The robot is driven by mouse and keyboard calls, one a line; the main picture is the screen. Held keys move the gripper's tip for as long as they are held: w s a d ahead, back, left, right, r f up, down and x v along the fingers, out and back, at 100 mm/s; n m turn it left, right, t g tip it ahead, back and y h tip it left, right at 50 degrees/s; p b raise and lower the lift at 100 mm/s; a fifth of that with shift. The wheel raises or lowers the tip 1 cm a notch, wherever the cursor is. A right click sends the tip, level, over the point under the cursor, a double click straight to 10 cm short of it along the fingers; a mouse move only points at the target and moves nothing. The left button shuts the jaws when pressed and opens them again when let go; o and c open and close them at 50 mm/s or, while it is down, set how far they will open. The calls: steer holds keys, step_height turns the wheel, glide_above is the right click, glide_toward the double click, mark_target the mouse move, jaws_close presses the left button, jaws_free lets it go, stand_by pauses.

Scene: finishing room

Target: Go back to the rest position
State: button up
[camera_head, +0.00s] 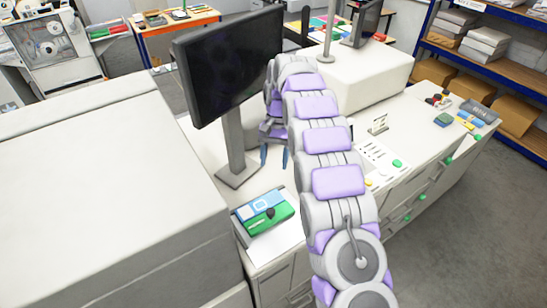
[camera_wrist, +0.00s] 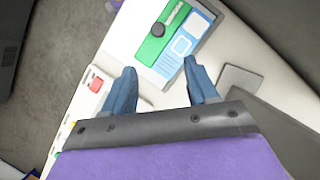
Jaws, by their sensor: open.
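My gripper (camera_head: 274,157) hangs over the white counter at the end of my outstretched arm, just right of the black monitor's stand. In the wrist view my gripper (camera_wrist: 162,88) has its two blue-grey fingers apart, with nothing between them. A green and blue box-like item (camera_head: 264,212) with a dark round knob lies on the counter nearer to me. In the wrist view this green and blue item (camera_wrist: 172,50) lies beyond the fingertips, apart from them. My arm hides part of the counter.
A black monitor (camera_head: 228,62) stands left of my gripper. A large white machine (camera_head: 100,190) fills the left. A white box-shaped unit (camera_head: 352,75) stands behind my arm. A grey tray (camera_head: 478,112) and small items lie on the counter's right. Open floor (camera_head: 475,215) lies at right.

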stand_by(0.6)
steer(key=s+d+t+b, duration=0.1)
steer(key=s+d+b, duration=0.25)
steer(key=s, duration=0.35)
steer(key=s+d+n+b, duration=0.1)
steer(key=s+d+b, duration=0.25)
steer(key=s, duration=0.25)
steer(key=s+d+t+b, duration=0.1)
steer(key=s+d+b, duration=0.25)
steer(key=s, duration=0.35)
steer(key=s+d+f+b, duration=0.1)
steer(key=s+f+b, duration=0.2)
steer(key=s, duration=0.4)
steer(key=s+d+f+b, duration=0.2)
steer(key=s+f, duration=0.2)
steer(key=s, duration=0.4)
steer(key=s+d+f+n+b, duration=0.1)
steer(key=s+f+b, duration=0.2)
steer(key=s, duration=0.5)
steer(key=shift+d+f+t+h+b, duration=0.3)
steer(key=shift+d+f+t+h, duration=0.1)
steer(key=shift+f, duration=0.45)
